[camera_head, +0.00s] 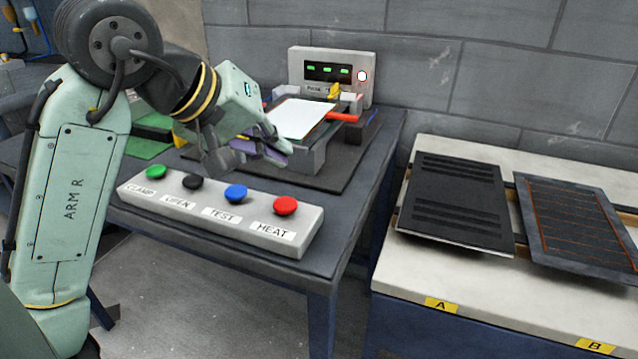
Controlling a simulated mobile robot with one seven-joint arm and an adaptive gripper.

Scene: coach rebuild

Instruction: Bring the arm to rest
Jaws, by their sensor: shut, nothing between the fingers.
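My arm (75,190), pale green and marked ARM R, rises at the left and bends over the workbench. My gripper (272,152) is shut and empty. It hangs above the bench behind the button box (310,232), in front of the fixture that holds a white plate (297,118). The gripper overlaps the fixture's near left side in the picture. I cannot tell whether it touches it. The fingers point to the right and slightly down.
The button box carries green (156,172), black (192,181), blue (236,193) and red (285,205) buttons. Behind the fixture stands a box with green lights (331,63). Two dark panels (455,200) (575,222) lie on the right table (400,275). A gap separates the tables.

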